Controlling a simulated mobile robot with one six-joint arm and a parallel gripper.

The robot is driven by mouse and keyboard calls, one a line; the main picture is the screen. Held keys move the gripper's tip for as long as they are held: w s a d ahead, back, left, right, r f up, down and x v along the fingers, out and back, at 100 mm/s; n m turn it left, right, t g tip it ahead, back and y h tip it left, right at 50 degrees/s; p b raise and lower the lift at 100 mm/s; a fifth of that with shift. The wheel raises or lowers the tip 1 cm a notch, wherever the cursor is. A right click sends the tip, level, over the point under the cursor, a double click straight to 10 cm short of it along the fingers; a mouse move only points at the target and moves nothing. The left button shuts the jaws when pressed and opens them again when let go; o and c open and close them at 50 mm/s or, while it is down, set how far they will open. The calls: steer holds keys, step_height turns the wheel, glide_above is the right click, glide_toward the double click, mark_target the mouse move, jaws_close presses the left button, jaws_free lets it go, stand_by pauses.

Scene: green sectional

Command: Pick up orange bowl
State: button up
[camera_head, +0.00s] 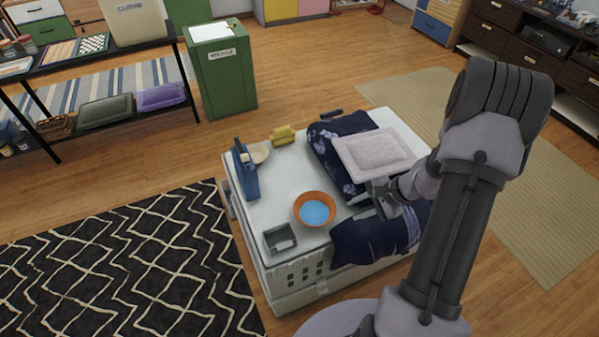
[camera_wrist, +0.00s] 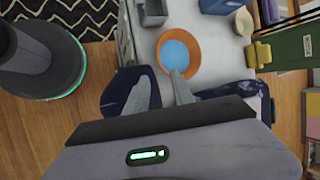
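The orange bowl (camera_head: 313,195) with a blue inside stands upright on the white bench-like surface (camera_head: 275,208), near its middle. It also shows in the wrist view (camera_wrist: 193,45) at the upper middle. My gripper (camera_head: 379,198) is to the right of the bowl in the head view, above the dark blue patterned cushions and apart from the bowl. In the wrist view my gripper (camera_wrist: 160,88) shows two fingers spread with empty space between them. The right finger's tip overlaps the bowl's lower edge in that picture. The arm partly hides my gripper in the head view.
A grey tray (camera_head: 267,240) is left of the bowl, with a blue upright object (camera_head: 246,172) and a yellow object (camera_head: 283,135) behind. Dark blue cushions (camera_head: 365,240) and a pale cushion (camera_head: 372,152) lie right. A green bin (camera_head: 226,80) stands beyond.

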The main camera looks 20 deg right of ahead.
steer(key=b+x, duration=0.1)
steer(key=x, duration=0.3)
steer(key=b+x, duration=0.2)
steer(key=x, duration=0.2)
steer(key=s+b+x, duration=0.1)
steer(key=x, duration=0.2)
steer(key=shift+w+d+f+b, duration=0.1)
steer(key=shift+f+b, duration=0.05)
steer(key=shift+f, duration=0.2)
steer(key=shift+w+d+f+b, duration=0.1)
steer(key=shift+f+b, duration=0.05)
steer(key=shift+f, duration=0.25)
steer(key=b+x, duration=0.1)
steer(key=x, duration=0.2)
steer(key=b+x, duration=0.1)
steer(key=x, duration=0.2)
steer(key=shift+w+a+r+b, duration=0.2)
steer(key=shift+r+b, duration=0.05)
steer(key=shift+b, duration=0.05)
steer(key=shift+r, duration=0.1)
jaws_close()
